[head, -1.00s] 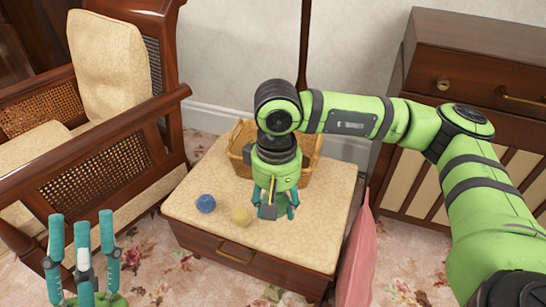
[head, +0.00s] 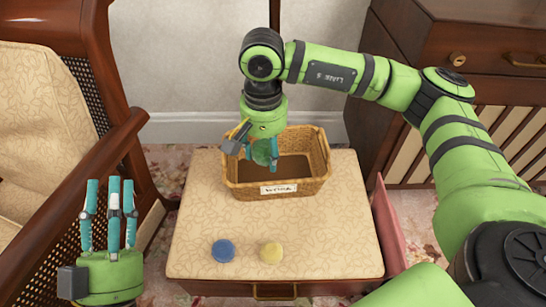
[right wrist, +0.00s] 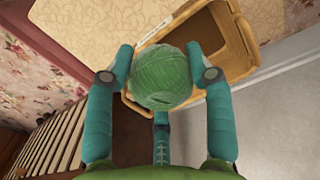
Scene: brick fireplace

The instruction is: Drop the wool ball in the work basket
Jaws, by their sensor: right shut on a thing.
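My right gripper (head: 262,152) is shut on a green wool ball (right wrist: 165,78), held between its teal fingers. In the head view the ball shows partly behind the fingers, at the back left part of the wicker work basket (head: 238,188). In the right wrist view the basket (right wrist: 242,45) lies beyond the ball, and the ball covers part of its rim. The exact height of the ball above the basket is hard to tell. The basket is open on top and has a white label in front. My left gripper (head: 114,205) is open and empty, fingers pointing up.
The basket stands on a padded cream stool (head: 200,215). A wooden armchair (head: 105,150) is on the left, a cabinet (head: 470,60) on the right.

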